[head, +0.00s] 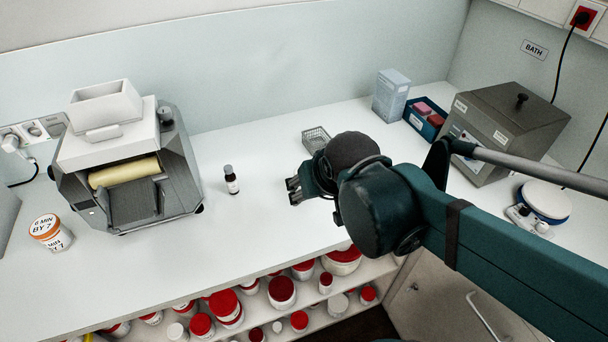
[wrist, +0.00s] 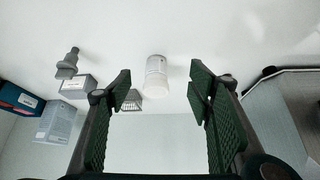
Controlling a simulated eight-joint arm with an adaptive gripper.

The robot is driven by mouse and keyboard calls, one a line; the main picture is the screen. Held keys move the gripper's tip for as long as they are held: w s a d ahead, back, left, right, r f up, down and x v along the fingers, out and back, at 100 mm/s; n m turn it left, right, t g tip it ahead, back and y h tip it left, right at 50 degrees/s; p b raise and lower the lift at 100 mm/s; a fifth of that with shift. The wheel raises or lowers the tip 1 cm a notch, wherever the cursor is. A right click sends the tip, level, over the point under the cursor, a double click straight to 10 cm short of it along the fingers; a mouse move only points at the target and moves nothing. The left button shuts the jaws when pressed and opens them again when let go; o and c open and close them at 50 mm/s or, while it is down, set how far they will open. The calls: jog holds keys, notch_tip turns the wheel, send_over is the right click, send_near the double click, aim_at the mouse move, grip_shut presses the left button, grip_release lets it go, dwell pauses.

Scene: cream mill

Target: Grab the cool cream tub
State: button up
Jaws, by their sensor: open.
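The tub is apart from both fingers.
The mill (head: 130,165) and an orange-lidded jar (head: 50,232) stand at left. Red-lidded tubs (head: 281,291) fill the shelf below.

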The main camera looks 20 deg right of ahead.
jog(key=w+r+m+g+h+p, duration=0.1)
jog(key=w+m+p, duration=0.2)
jog(key=w+p, duration=0.4)
jog(key=p, duration=0.5)
jog(key=shift+d+r+h+p, duration=0.15)
jog(key=shift+r+h+p, duration=0.05)
jog(key=shift+h+p, duration=0.2)
jog(key=shift+w+f, duration=0.1)
jog(key=shift+f, duration=0.1)
jog(key=shift+b+x, duration=0.35)
jog(key=shift+x, duration=0.8)
jog(key=shift+d+f, duration=0.1)
jog(key=shift+f, duration=0.1)
jog(key=shift+b+x, duration=0.45)
jog(key=shift+x, duration=2)
